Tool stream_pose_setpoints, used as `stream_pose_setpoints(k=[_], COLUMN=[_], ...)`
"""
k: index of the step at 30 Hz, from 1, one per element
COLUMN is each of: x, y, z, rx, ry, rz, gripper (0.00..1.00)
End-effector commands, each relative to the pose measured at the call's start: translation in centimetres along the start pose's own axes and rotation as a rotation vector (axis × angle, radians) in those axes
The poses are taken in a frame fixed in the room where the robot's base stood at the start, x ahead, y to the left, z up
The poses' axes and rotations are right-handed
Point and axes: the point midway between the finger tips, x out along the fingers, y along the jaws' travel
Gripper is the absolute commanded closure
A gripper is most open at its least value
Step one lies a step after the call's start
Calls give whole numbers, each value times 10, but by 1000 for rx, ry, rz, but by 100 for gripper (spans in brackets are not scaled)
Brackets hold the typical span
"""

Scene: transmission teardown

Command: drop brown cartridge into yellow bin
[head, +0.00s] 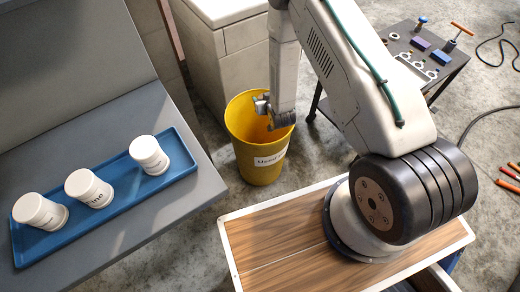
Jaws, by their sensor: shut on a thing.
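The yellow bin (258,165) stands upright on the concrete floor, with its mouth open and a white label on its side. My gripper (268,112) is over the mouth of the bin, close to the rim in the picture. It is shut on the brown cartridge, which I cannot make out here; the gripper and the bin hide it. The inside of the bin is mostly out of sight behind its wall and my gripper.
A blue tray (112,222) with three white lidded containers (90,188) lies on a grey bench at left. A pale cabinet (238,45) stands behind the bin. A dark tool cart (440,75) stands at back right. Floor tools lie at far right.

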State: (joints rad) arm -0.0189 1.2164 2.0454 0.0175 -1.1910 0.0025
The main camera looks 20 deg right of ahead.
Motion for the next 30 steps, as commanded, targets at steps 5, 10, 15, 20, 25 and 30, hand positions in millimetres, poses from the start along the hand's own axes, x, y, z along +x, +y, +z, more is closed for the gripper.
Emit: stream_pose_setpoints(k=[5,10,15,20,25,30], x=[0,0,-6,-31,-59,-76], y=[0,0,0,0,0,0], z=[0,0,0,0,0,0], rx=[0,0,0,0,0,0], ry=[0,0,-1,-2,-2,-1], rz=[0,0,0,0,0,0], gripper=[23,23,23,23,23,23])
